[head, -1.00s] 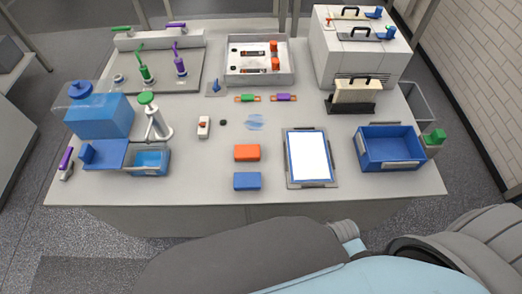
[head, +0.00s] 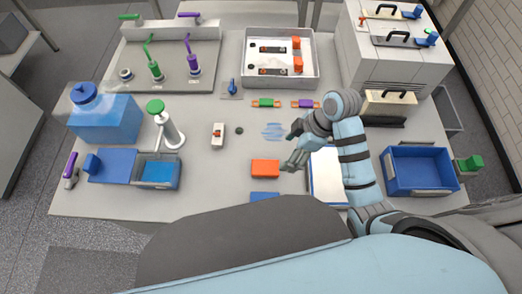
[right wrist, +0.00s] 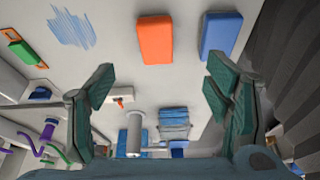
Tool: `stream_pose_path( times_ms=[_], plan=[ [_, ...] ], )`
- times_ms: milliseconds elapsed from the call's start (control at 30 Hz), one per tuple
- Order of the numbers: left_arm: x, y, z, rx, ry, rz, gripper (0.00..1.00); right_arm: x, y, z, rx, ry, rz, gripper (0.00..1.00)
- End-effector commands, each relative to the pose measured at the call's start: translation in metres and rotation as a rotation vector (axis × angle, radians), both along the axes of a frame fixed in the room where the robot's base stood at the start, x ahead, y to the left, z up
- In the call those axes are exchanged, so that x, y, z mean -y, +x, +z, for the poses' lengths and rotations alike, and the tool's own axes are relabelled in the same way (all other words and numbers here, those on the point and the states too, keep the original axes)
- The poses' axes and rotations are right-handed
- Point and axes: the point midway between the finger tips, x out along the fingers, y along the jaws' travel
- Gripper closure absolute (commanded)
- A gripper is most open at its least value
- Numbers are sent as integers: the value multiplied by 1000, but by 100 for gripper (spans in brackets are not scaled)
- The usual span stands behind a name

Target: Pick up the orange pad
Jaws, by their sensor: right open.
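The orange pad (head: 265,169) lies flat on the table in the head view, behind a blue pad (head: 264,197). My right gripper (head: 291,148) is open and empty, just right of the orange pad and apart from it. In the right wrist view the orange pad (right wrist: 155,40) shows at the top, between the lines of the two spread fingers (right wrist: 160,105). The blue pad (right wrist: 220,34) is beside it there. My left gripper is not in view.
A clipboard (head: 325,178) lies partly hidden under my right arm. A blue bin (head: 418,172) stands at the right. A blue smear (head: 273,131) lies behind the orange pad. A white switch box (head: 217,136) stands left of it. The table between them is clear.

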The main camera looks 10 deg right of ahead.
Motion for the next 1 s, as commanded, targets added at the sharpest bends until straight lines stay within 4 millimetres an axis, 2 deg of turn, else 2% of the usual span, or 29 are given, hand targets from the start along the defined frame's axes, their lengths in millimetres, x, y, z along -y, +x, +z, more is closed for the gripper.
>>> stream_pose_path(
  times_ms=[67, 167, 400, 567, 800, 1000],
  plan=[
    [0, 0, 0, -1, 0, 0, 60, -3, 5, 6, 10, 11, 53, 28],
    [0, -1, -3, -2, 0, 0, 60, -9, 8, -2, 12, 18, 82, 28],
    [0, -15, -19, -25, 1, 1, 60, -33, 13, -61, 11, 18, 84, 28],
    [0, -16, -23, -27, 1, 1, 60, -40, 16, -81, 14, 16, 81, 28],
    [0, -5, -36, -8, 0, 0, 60, -55, 22, -122, 13, 15, 79, 28],
    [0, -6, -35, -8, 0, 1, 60, -57, 23, -125, 16, 13, 79, 28]
  ],
)
